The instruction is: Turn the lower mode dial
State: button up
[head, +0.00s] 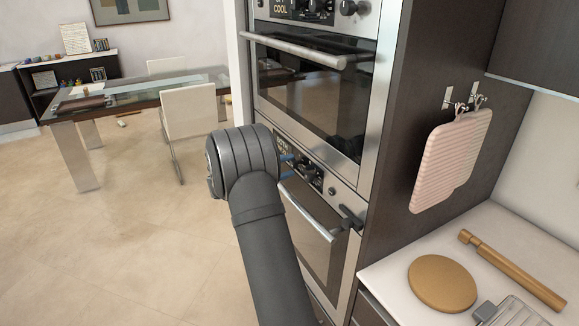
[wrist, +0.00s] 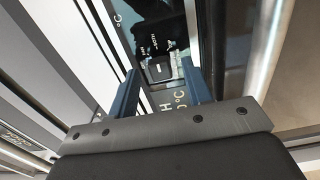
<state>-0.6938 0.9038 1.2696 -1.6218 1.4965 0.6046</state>
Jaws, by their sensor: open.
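The lower oven's control panel (head: 318,182) shows in the head view below the upper oven door, partly hidden by my arm. My gripper (head: 289,167) is at this panel, its blue fingers pointing at the dark controls. In the wrist view, the two blue fingers of my gripper (wrist: 160,68) are apart. A small dark dial-like part with a grey face and a short light mark (wrist: 160,71) shows between the fingertips. I cannot tell whether either finger touches it, nor be sure that it is the mode dial. A round knob (head: 332,191) sits farther right on the panel.
The upper oven handle (head: 293,50) juts out above my gripper, and the lower oven handle (head: 310,211) lies just below. Pink oven mitts (head: 450,160) hang on the cabinet side. A counter at right holds a round board (head: 442,284) and rolling pin (head: 512,269). Open floor lies left.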

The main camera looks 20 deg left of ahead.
jog(key=v, duration=1.6)
jog(key=x, duration=1.7)
jog(key=shift+w+d, duration=0.2)
